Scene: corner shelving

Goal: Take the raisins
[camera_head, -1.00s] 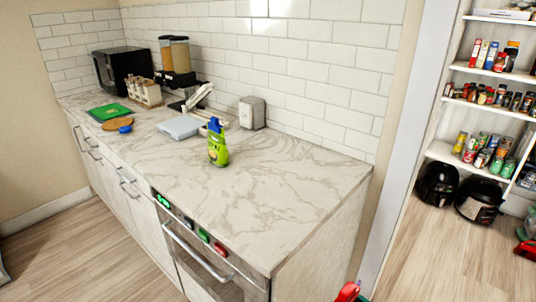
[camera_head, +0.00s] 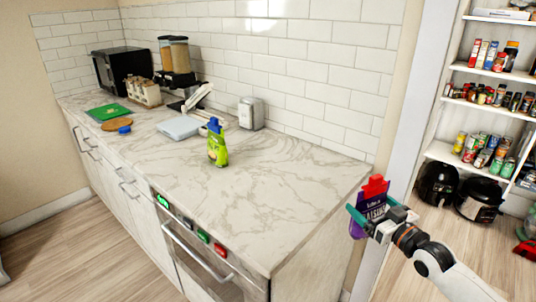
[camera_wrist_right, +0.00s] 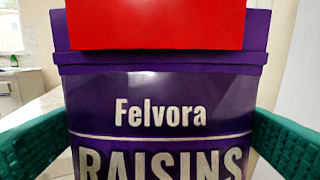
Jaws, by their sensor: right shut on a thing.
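The raisins are a purple tub (camera_head: 372,203) with a red part on top and white lettering. My right gripper (camera_head: 375,211) is shut on them, its green fingers on either side, and holds them in the air off the counter's right end. In the right wrist view the tub (camera_wrist_right: 160,95) fills the middle, and its label reads "Felvora RAISINS". The tub stands roughly upright, its lower part cut off in that view. My left gripper is not in view.
A marble-topped counter (camera_head: 260,195) holds a green bottle (camera_head: 218,150) with a blue cap, a napkin dispenser (camera_head: 251,113) and a light grey tray (camera_head: 180,128). Pantry shelves (camera_head: 455,152) stand at the right, with black cookers (camera_head: 480,200) on the floor. The counter's front right is clear.

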